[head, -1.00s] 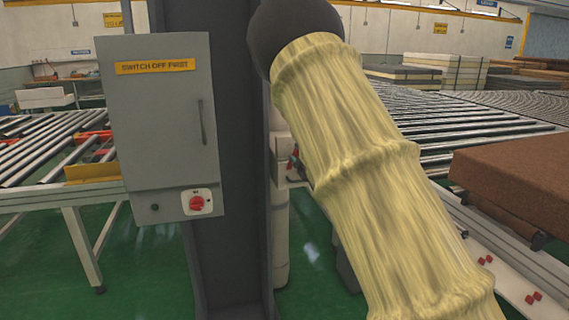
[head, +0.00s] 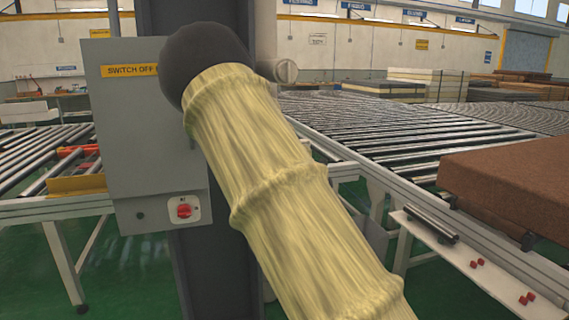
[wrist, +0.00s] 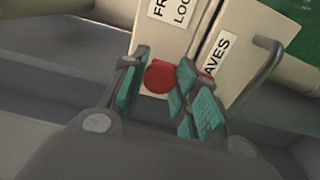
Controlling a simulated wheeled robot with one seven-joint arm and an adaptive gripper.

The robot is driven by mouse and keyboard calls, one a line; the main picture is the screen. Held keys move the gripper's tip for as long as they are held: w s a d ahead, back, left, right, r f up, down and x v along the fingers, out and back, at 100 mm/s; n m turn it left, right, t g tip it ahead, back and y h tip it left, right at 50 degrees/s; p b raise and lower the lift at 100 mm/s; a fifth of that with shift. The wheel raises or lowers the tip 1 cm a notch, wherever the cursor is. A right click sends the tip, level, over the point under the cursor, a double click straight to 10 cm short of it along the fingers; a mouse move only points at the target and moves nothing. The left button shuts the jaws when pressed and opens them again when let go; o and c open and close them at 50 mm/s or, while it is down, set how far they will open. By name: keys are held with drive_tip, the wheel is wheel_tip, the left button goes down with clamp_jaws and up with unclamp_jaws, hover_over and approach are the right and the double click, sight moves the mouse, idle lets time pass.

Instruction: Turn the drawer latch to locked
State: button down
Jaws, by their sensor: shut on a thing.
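In the wrist view, two pale drawer fronts (wrist: 165,28) show beyond my gripper, one with a cut-off label reading "FR" and "LOC". A round red latch knob (wrist: 159,77) lies between the teal pads of my gripper (wrist: 161,70), which is shut on it. I cannot read which way the latch is turned. A second red piece shows partly behind the right finger. The head view does not show my gripper or the drawers.
A grey bent handle (wrist: 264,62) stands out right of my gripper. In the head view, a grey switch cabinet (head: 140,150) with a red rotary switch (head: 184,211) hangs on a dark column. Roller conveyors (head: 400,130) and a brown mattress (head: 525,190) are to the right.

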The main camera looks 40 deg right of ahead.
drive_tip(key=shift+s, duration=0.1)
drive_tip(key=c, duration=1.1)
unclamp_jaws()
drive_tip(key=shift+d, duration=0.15)
drive_tip(key=v, duration=1.2)
